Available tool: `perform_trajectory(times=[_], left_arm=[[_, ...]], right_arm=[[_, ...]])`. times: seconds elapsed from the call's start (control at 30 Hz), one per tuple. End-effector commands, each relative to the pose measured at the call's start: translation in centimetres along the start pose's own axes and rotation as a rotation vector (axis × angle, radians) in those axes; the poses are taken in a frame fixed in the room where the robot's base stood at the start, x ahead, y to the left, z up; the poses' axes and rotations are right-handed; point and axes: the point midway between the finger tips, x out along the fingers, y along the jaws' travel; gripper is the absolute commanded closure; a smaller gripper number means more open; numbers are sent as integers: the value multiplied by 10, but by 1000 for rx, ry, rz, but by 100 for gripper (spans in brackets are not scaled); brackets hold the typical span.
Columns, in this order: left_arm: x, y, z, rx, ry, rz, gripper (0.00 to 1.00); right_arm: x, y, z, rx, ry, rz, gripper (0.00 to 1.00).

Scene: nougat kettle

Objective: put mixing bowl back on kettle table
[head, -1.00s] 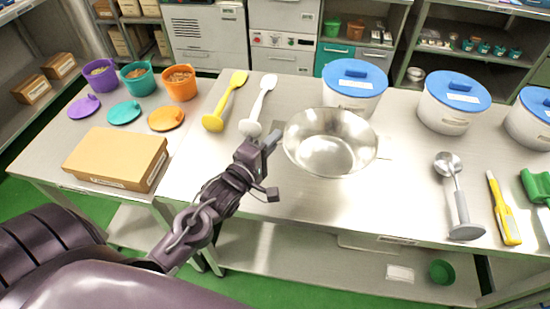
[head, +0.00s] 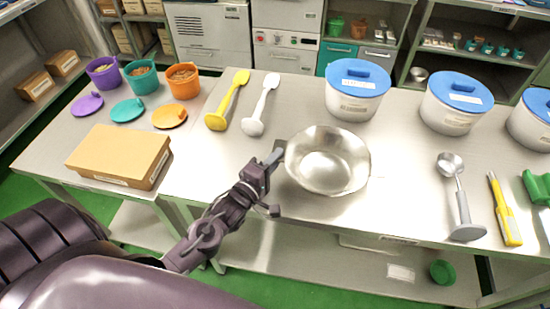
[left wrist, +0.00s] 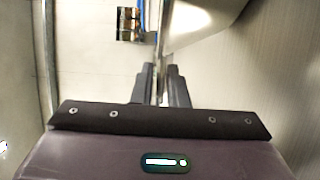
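The shiny steel mixing bowl (head: 328,162) is upright and nearly level over the steel kettle table (head: 400,170), near its front edge. I cannot tell whether its base touches the tabletop. My left gripper (head: 276,153) is at the left side of the bowl, shut on its rim. In the left wrist view, the two fingers (left wrist: 164,88) are close together with the thin rim between them, and the bowl wall (left wrist: 200,22) rises at the top. My right gripper is not in view.
White tubs with blue lids (head: 357,90) stand behind and right of the bowl. A yellow spatula (head: 228,100) and a white one (head: 261,103) lie to the left. A steel masher-like tool (head: 459,195) and a yellow tool (head: 504,208) lie right. A cardboard box (head: 118,155) is on the left table.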

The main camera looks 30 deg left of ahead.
Motion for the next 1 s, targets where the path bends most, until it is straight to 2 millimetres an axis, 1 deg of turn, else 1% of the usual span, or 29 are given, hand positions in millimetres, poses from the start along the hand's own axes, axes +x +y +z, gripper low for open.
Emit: perform_trajectory(times=[0.03, 0.1, 0.33, 0.43, 0.47, 0.57, 0.67, 0.8, 1.0], left_arm=[[0, 0, 0, 0, 0, 0, 80], [0, 0, 0, 0, 0, 0, 71], [0, 0, 0, 0, 0, 0, 71], [0, 4, 0, 0, 0, 0, 71], [-3, 1, 0, 0, 0, -2, 71], [-14, 0, 0, -1, 1, -3, 71], [-32, -1, 0, -1, 0, -5, 71], [-61, -1, 0, -1, 0, -6, 71], [-96, 0, 0, 0, 1, -4, 71]], right_arm=[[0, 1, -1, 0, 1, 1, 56], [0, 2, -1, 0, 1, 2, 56], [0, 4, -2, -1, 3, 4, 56], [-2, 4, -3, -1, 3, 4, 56], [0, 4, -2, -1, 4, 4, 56], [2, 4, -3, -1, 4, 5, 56], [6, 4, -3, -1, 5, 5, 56], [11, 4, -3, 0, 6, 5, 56], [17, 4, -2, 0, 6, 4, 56]])
